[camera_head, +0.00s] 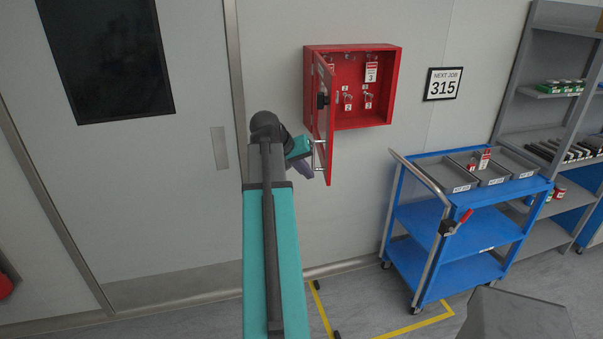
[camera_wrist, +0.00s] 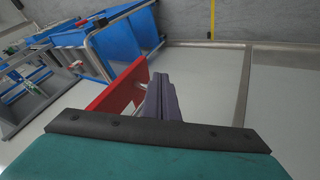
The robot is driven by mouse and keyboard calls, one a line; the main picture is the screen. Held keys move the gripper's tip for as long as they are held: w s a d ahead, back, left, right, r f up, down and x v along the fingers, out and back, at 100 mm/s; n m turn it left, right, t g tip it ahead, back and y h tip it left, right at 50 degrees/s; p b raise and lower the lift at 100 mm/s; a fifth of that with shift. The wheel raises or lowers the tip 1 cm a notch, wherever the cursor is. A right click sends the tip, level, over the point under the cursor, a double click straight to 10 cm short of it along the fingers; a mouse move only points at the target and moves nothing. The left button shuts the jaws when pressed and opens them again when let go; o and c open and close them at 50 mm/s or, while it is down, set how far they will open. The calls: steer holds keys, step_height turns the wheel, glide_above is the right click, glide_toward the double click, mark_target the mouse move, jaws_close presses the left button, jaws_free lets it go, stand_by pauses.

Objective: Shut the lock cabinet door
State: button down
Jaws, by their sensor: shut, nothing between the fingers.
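The red lock cabinet (camera_head: 396,60) hangs on the wall with its door (camera_head: 328,150) swung open toward me, seen nearly edge-on. Locks and tags hang inside it. A metal handle (camera_head: 318,156) is on the door's outer face. My gripper (camera_head: 305,168) is at the left, outer side of the door, close to the handle and low on the door. In the wrist view my gripper's fingers (camera_wrist: 159,84) are together with nothing between them, beside the red door (camera_wrist: 115,88). Whether they touch the handle or door I cannot tell.
A blue trolley (camera_head: 460,220) with grey trays stands to the right below the cabinet. A grey shelf rack (camera_head: 520,80) is at the far right. A grey door (camera_head: 190,100) is on the left. A "NEXT JOB 315" sign (camera_head: 442,84) hangs beside the cabinet.

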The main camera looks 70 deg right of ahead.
mark_target(326, 178)
steer(key=s, duration=0.1)
steer(key=s+d, duration=0.1)
steer(key=s, duration=0.1)
steer(key=shift+s+d+r, duration=0.1)
steer(key=shift+s+d, duration=0.15)
steer(key=shift+d, duration=0.1)
steer(key=shift+s, duration=0.1)
